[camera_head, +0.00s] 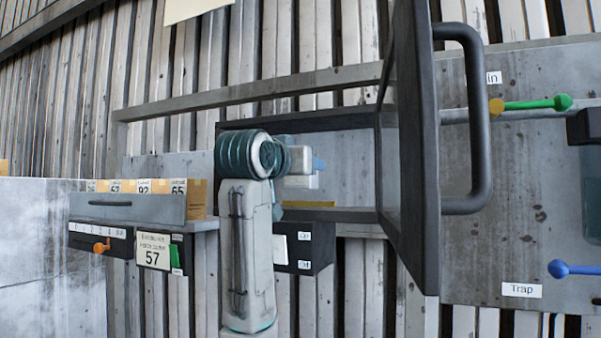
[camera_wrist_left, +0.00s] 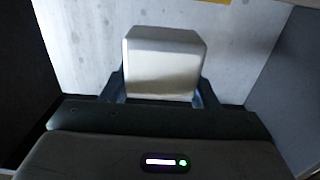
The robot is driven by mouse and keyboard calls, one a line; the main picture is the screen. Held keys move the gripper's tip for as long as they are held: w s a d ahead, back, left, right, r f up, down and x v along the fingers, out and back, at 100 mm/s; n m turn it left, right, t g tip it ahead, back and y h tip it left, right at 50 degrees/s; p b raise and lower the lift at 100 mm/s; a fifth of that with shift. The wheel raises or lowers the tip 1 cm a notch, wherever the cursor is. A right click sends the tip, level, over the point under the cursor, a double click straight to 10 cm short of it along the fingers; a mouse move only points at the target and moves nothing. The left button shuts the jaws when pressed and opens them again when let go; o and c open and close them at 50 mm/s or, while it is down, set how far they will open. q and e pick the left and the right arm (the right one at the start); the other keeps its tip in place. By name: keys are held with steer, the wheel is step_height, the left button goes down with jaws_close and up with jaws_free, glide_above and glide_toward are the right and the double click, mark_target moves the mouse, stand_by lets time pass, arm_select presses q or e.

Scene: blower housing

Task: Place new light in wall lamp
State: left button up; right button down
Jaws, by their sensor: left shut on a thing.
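My left gripper (camera_wrist_left: 160,92) is shut on a pale, block-shaped thing (camera_wrist_left: 162,62), which sits between its two dark fingers in the left wrist view. I cannot tell for sure that this block is the new light. In the head view my left gripper (camera_head: 301,160) is inside an open, dark-framed wall box (camera_head: 350,145), largely seen from behind my arm. A pale part shows below the gripper there. The box's dark door (camera_head: 408,150) stands open to the right. No lamp is clearly recognisable; my arm hides part of the box. My right gripper is not in view.
A large dark handle (camera_head: 478,120) juts from the open door. Left of my arm, a shelf holds labelled cardboard boxes (camera_head: 145,186) above a panel with an orange lever (camera_head: 101,246). Green (camera_head: 535,104) and blue (camera_head: 575,269) levers are at right.

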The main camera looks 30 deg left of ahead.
mark_target(297, 182)
arm_select(q)
steer(key=shift+f+p, duration=0.3)
steer(key=shift+s+d+f+p, duration=0.1)
steer(key=shift+f+p, duration=0.5)
steer(key=shift+f, duration=0.8)
